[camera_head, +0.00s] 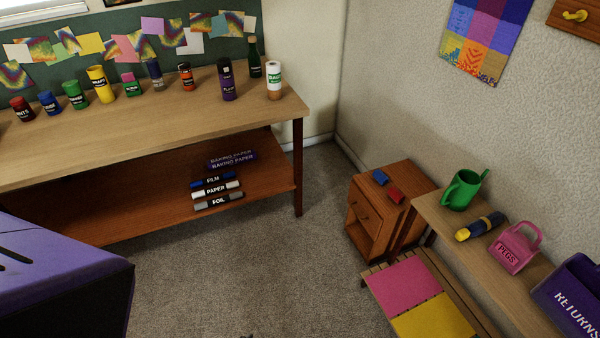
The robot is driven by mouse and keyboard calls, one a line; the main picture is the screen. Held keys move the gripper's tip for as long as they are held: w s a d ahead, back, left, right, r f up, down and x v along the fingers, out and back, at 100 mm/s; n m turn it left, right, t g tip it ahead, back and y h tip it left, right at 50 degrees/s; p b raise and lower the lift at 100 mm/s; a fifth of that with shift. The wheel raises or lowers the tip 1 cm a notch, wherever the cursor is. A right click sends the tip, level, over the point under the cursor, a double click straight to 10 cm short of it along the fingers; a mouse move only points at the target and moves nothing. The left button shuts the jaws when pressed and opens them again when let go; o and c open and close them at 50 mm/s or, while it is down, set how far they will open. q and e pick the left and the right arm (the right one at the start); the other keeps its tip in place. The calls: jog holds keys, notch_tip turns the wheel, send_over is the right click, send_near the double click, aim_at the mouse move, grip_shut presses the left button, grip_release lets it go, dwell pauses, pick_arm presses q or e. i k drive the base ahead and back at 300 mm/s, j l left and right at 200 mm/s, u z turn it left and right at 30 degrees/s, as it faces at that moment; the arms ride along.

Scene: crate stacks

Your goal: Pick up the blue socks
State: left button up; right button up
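A small blue folded bundle (380,177), which looks like the blue socks, lies on top of the small wooden cabinet (377,222) right of centre. A similar red bundle (395,195) lies just in front of it, apart from it. They are too small to make out in detail.
A long wooden table (130,130) with jars and bottles stands at the left. A purple box-like thing (70,280) fills the lower left. A narrow shelf (440,213) and a low slatted bench (455,285) stand at the right. Grey carpet (260,270) is clear in the middle.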

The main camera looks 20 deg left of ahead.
aim_at(379, 175)
jog(key=i+j+z, duration=0.4)
jog(key=i+j, duration=0.15)
jog(key=i, duration=0.2)
jog(key=i+j+z, duration=0.4)
jog(key=i+j, duration=0.25)
jog(key=j, duration=0.15)
